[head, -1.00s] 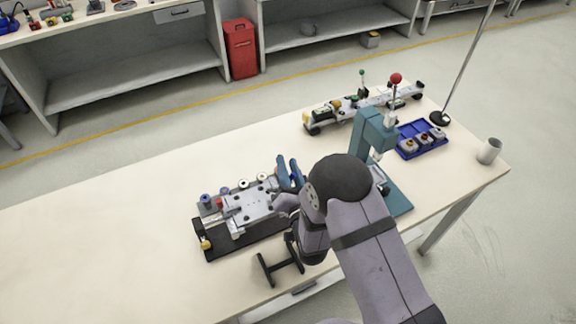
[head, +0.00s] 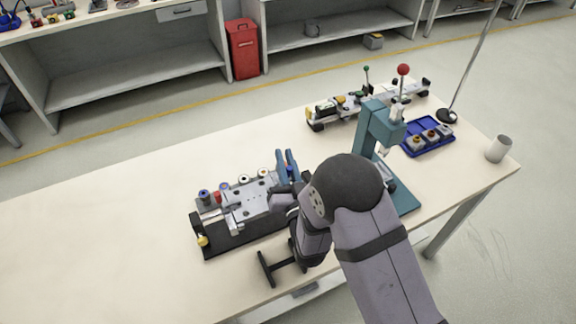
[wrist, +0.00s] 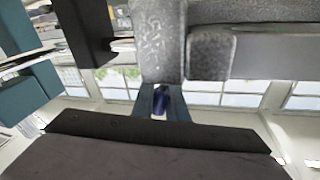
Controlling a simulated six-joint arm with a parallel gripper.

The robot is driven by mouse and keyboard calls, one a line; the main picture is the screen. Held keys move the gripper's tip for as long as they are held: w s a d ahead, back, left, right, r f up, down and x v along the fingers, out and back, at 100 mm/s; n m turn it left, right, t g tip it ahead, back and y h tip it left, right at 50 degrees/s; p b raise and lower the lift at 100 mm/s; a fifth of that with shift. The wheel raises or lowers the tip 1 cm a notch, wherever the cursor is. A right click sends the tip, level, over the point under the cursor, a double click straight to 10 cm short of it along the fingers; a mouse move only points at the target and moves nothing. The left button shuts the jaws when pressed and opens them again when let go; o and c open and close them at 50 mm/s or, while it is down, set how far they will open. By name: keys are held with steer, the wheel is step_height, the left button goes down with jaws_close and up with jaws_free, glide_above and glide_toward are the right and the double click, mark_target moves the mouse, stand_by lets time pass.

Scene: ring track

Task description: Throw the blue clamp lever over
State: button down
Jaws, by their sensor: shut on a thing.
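The clamp fixture (head: 249,204), a grey metal plate on a dark base, lies on the table left of my arm. My gripper (head: 287,166) has blue-teal fingers that point up at the fixture's right end. A small dark blue piece, the blue clamp lever (head: 291,172), shows at the fingers. In the wrist view the blue lever (wrist: 159,100) sits between the two fingertips, and my gripper (wrist: 162,94) is shut on it. The lever's pivot and lower part are hidden by my wrist and the fixture.
Several coloured knobs stand along the fixture, including a blue one (head: 204,195) and a yellow one (head: 202,241). A teal press (head: 375,130) stands close right of my arm. Behind are a cart (head: 340,108) and a blue tray (head: 428,137). The table's left part is clear.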

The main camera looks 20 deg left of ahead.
steer(key=shift+s+a+r+n+y+b, duration=0.1)
steer(key=shift+s+a+n+y+b, duration=0.15)
steer(key=shift+n+b, duration=0.45)
steer(key=shift+s+a+n+y+b, duration=0.15)
steer(key=shift+s+n+y+b, duration=0.1)
steer(key=shift+n+b, duration=0.45)
steer(key=c, duration=1.7)
jaws_free()
steer(key=shift+r, duration=0.1)
steer(key=shift+c, duration=0.2)
steer(key=b+v, duration=0.2)
steer(key=v, duration=0.4)
steer(key=shift+s, duration=0.15)
steer(key=shift+s+d+b, duration=0.3)
steer(key=shift+s+d, duration=0.05)
steer(key=shift+s, duration=0.05)
